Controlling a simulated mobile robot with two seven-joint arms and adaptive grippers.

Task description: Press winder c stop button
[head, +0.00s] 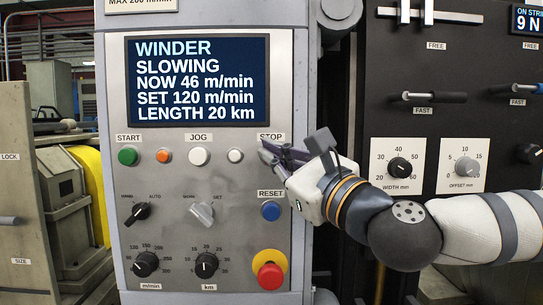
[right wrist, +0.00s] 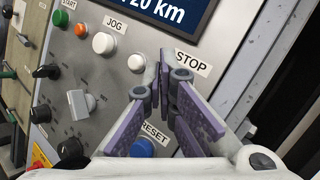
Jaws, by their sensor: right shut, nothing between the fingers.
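The winder panel (head: 220,240) faces me, with a STOP label (head: 270,137) at its right. The label also shows in the right wrist view (right wrist: 193,62). The stop button itself is hidden behind my fingers in both views. My right gripper (head: 266,151) is shut and empty, its purple-padded fingertips just below the label, at the panel. In the right wrist view the fingertips (right wrist: 167,58) lie just left of the label. I cannot tell whether they touch the button. The screen (head: 197,82) reads WINDER, SLOWING, NOW 46 m/min. My left gripper is not in view.
A green start button (head: 127,155), a white jog button (head: 198,156) and a small white lamp or button (head: 235,156) share the row. A blue reset button (head: 270,210) and a red mushroom button (head: 270,275) sit below. A black panel (head: 440,120) with handles stands at right.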

